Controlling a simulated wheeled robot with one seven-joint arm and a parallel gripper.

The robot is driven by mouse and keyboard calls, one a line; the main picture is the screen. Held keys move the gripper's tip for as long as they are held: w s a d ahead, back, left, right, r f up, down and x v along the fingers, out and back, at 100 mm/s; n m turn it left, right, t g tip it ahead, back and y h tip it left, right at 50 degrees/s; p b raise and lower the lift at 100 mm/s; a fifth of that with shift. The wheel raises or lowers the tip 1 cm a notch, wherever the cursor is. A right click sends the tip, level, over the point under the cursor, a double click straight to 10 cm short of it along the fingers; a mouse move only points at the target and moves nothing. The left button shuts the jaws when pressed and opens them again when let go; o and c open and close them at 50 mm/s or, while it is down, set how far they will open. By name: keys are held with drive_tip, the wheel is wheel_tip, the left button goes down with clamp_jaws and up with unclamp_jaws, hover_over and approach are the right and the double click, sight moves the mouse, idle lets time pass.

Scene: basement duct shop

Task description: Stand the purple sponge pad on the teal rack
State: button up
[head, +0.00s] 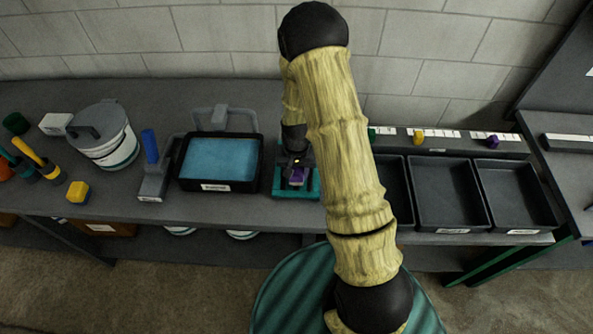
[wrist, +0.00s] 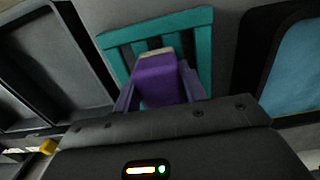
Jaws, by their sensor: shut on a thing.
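The purple sponge pad (head: 297,176) is between the fingers of my gripper (head: 296,164), over the teal rack (head: 281,189) in the middle of the bench. In the wrist view the purple pad (wrist: 160,80) points toward the slatted teal rack (wrist: 203,20), with a pale tan strip at its far end. My gripper (wrist: 158,88) is shut on the pad, one finger on each side. The pad overlaps the rack's slats in view; I cannot tell whether it touches them. My arm hides part of the rack's surroundings in the head view.
A black tray with a blue surface (head: 221,160) stands just left of the rack. Black bins (head: 445,192) stand to the right, partly behind my arm. A blue-handled tool (head: 152,165), a lidded bucket (head: 103,137) and a yellow block (head: 78,192) are farther left.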

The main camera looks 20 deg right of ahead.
sight(297, 170)
drive_tip(key=shift+f, duration=0.4)
drive_tip(key=shift+f, duration=0.1)
drive_tip(key=o, duration=0.9)
wheel_tip(297, 170, up, 12)
drive_tip(key=b, duration=0.3)
idle(0.4)
drive_tip(key=s+r+n+t, duration=0.1)
drive_tip(key=s+r, duration=0.1)
drive_tip(key=s, duration=0.2)
drive_tip(key=s+r+n, duration=0.1)
drive_tip(key=s+r, duration=0.2)
drive_tip(key=s, duration=0.2)
drive_tip(key=s+r+n+t, duration=0.1)
drive_tip(key=s+r, duration=0.2)
drive_tip(key=s, duration=0.1)
drive_tip(key=shift+s+d+r+n+t, duration=0.15)
drive_tip(key=shift+s+d+n+t, duration=0.05)
drive_tip(key=shift+s+n+t, duration=0.1)
